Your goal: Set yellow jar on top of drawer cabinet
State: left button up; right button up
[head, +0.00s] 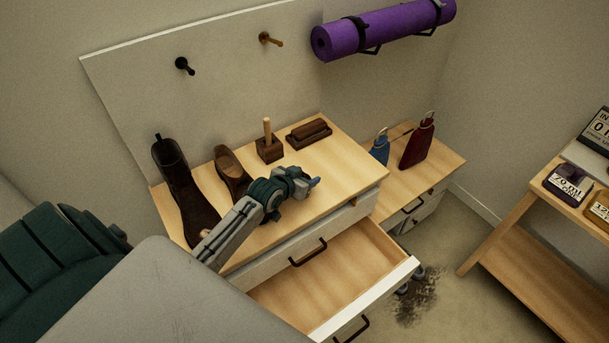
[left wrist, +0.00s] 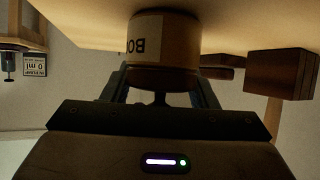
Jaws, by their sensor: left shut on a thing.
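The drawer cabinet (head: 330,205) has a light wooden top and an upper drawer (head: 325,285) pulled open. My left gripper (head: 307,184) is low over the right part of the top. It is shut on a jar (left wrist: 165,45) with a pale label starting "BO", which reads inverted in the left wrist view. The jar looks amber-brown in shadow, so I cannot be sure it is yellow. Its end is at or very close to the wooden top; contact is unclear. The head view does not show the jar clearly. My right gripper is not in view.
A boot (head: 183,190), a brown shoe form (head: 231,172), a peg block (head: 269,148) and a dark brush (head: 309,133) stand on the top. A shelf at right holds a dark jar (head: 567,184) and a yellow container (head: 598,208).

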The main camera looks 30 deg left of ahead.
pick_arm(q)
jog(key=o, duration=1.3)
jog(key=shift+s, duration=0.15)
jog(key=b+v, duration=0.1)
jog(key=v, duration=1.1)
